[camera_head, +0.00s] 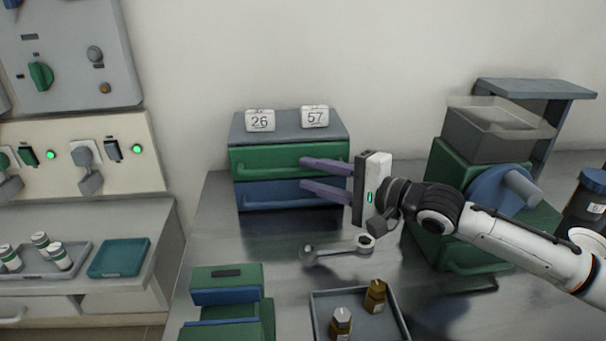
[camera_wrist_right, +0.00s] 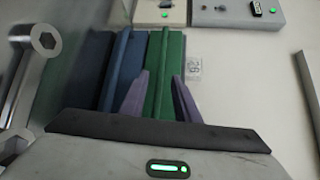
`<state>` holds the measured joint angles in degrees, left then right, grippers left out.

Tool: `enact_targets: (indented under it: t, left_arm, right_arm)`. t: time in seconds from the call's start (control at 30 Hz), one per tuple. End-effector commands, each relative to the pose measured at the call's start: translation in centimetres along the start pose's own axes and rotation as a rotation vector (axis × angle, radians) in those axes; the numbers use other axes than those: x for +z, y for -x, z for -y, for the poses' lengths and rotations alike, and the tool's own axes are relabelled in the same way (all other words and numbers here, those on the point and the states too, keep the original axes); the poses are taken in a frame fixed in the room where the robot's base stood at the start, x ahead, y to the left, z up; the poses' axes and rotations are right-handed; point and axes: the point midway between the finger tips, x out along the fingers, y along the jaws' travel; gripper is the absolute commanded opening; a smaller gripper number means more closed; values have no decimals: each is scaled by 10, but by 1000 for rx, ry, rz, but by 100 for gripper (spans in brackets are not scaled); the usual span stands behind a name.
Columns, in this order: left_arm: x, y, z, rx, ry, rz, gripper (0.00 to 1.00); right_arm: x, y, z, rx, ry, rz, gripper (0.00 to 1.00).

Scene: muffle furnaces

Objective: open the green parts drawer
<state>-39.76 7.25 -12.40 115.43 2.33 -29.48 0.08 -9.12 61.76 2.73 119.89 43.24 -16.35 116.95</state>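The green parts drawer (camera_head: 262,157) is the upper drawer of a small grey-topped cabinet (camera_head: 240,130) on the metal bench, and it looks closed. A blue drawer (camera_head: 262,193) is below it. My right gripper (camera_head: 304,173) comes in from the right, its two purple fingers apart, one above the other, at the right part of the drawer fronts. In the right wrist view the gripper (camera_wrist_right: 160,77) is open with the green drawer's long handle (camera_wrist_right: 155,85) between its fingers. I cannot tell whether they touch it. My left gripper is not in view.
A wrench (camera_head: 338,249) lies on the bench below my gripper. A grey tray (camera_head: 316,312) with two small bottles is at the front. A green and blue block-like unit (camera_head: 228,297) stands at front left. A green machine (camera_head: 452,172) stands right. Number tags sit on the cabinet.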

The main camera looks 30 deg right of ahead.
Motion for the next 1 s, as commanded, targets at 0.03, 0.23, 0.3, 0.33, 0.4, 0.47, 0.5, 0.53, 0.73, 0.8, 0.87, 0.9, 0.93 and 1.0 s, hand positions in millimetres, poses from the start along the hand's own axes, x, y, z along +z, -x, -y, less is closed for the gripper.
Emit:
enact_targets:
  t: [0.03,0.23,0.3,0.33,0.4,0.47,0.5,0.53,0.73,0.8,0.87,0.9,0.93,1.0]
  left_arm:
    - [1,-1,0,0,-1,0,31]
    - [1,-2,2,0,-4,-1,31]
    - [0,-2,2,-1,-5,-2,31]
    - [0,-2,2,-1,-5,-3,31]
    - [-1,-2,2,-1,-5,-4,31]
    - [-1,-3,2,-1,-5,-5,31]
    - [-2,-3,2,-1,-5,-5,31]
    - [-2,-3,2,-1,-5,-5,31]
    - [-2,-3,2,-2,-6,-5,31]
    - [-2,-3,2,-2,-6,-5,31]
    - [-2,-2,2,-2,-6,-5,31]
    - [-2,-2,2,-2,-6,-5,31]
    - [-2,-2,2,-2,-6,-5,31]
    - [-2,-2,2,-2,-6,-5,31]
  right_arm:
    - [0,-6,1,-4,1,0,29]
    - [0,-22,1,-3,-1,-1,29]
    - [0,-25,1,-2,-1,0,29]
    - [0,-27,1,-2,0,0,29]
    - [0,-29,0,0,0,0,29]
    - [0,-30,0,0,1,0,29]
    - [0,-30,0,1,1,0,29]
    - [0,-30,0,1,1,0,29]
    - [0,-30,0,1,0,0,29]
    - [0,-30,0,1,0,0,17]
    - [0,-30,0,1,0,0,7]
    - [0,-30,0,0,0,0,0]
    - [0,-30,0,0,0,0,0]
    - [0,-30,0,0,0,1,0]
